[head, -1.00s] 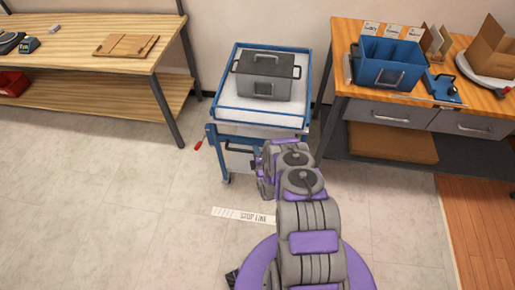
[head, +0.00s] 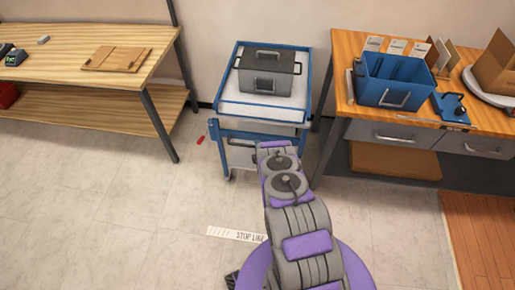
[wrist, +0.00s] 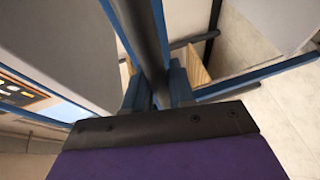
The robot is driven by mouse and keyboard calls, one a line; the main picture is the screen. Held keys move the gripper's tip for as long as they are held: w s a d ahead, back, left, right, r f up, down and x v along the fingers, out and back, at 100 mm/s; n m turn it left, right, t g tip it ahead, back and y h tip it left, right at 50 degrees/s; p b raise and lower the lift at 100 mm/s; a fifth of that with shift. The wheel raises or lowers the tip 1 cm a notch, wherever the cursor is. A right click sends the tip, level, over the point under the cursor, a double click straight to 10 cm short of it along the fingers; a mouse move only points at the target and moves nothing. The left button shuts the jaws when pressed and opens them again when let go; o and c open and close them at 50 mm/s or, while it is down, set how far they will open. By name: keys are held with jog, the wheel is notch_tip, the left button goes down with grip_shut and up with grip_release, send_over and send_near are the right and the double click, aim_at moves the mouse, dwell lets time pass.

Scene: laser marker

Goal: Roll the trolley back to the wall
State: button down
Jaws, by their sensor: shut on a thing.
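The trolley (head: 262,112) has a blue frame and a white top. It stands upright near the back wall, between two benches; the gap behind it is hidden. A grey metal box (head: 268,82) with a dark lid sits on its top. My arm reaches to the trolley's front, and my gripper is hidden behind it in the head view. In the wrist view my gripper (wrist: 158,92) is shut on a dark bar (wrist: 150,42), seemingly the trolley's handle. A red-tipped lever (head: 201,140) sticks out at the trolley's left side.
The back wall (head: 215,60) is pale. A wooden bench (head: 60,65) stands left and another (head: 345,100) close on the right, with a blue bin (head: 392,82). A "STOP LINE" strip (head: 225,233) lies on the floor before the trolley. Floor at left is clear.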

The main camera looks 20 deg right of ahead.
jog(key=shift+d, duration=0.1)
jog(key=c, duration=1.4)
grip_release()
jog(key=shift+f, duration=0.1)
jog(key=shift+o, duration=0.9)
jog(key=shift+w+d+f, duration=0.1)
jog(key=shift+f, duration=0.05)
jog(key=shift+o, duration=0.8)
jog(key=shift+s+a+r, duration=0.2)
jog(key=shift+s+r, duration=0.1)
jog(key=shift+s, duration=0.2)
jog(key=p+v, duration=0.2)
jog(key=v, duration=1.4)
jog(key=shift+s+p, duration=0.15)
jog(key=shift+p, duration=0.15)
jog(key=shift+d, duration=0.1)
